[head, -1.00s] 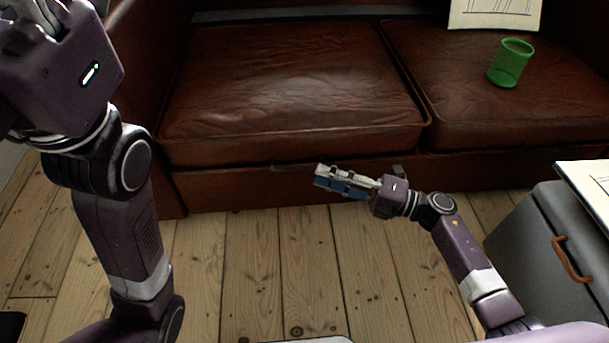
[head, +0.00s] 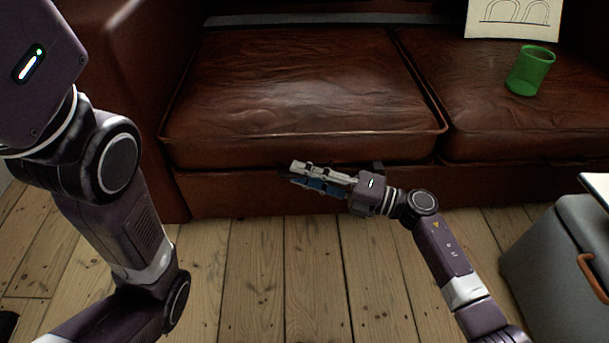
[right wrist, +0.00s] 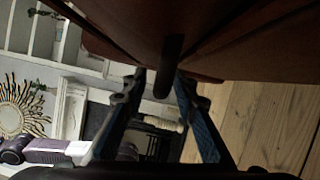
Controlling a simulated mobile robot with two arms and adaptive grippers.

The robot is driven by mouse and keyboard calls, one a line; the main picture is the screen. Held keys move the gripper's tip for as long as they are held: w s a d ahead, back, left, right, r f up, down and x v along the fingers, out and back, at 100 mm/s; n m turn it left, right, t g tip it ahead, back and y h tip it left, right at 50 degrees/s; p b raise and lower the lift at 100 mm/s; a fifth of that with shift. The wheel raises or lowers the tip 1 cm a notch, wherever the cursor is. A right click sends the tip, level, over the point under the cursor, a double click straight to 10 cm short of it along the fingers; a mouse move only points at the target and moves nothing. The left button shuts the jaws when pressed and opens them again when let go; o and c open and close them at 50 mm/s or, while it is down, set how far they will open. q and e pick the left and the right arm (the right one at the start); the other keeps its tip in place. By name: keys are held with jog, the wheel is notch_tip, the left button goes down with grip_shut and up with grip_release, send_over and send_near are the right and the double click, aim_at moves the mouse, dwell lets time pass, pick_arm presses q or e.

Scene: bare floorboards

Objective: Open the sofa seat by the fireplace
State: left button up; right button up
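The brown leather sofa has a left seat (head: 300,85) and a right seat (head: 500,120); both cushions lie flat. My right gripper (head: 293,174) is low at the front edge of the left seat, pointing left along the sofa's front. In the right wrist view its two fingers (right wrist: 160,78) are apart, with a dark rounded strap or bar (right wrist: 169,65) between or just beyond the tips. I cannot tell whether they touch it. Nothing is visibly gripped. My left gripper is outside the head view; only its arm shows at the left.
A green cup (head: 530,72) and a drawing sheet (head: 513,18) are on the right seat. A grey box (head: 560,255) with an orange handle stands at right. The right wrist view shows white shelving (right wrist: 95,45) and a sunburst mirror (right wrist: 18,108). Floorboards (head: 285,270) before the sofa are clear.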

jog(key=shift+c, duration=0.3)
grip_shut()
jog(key=shift+r, duration=0.1)
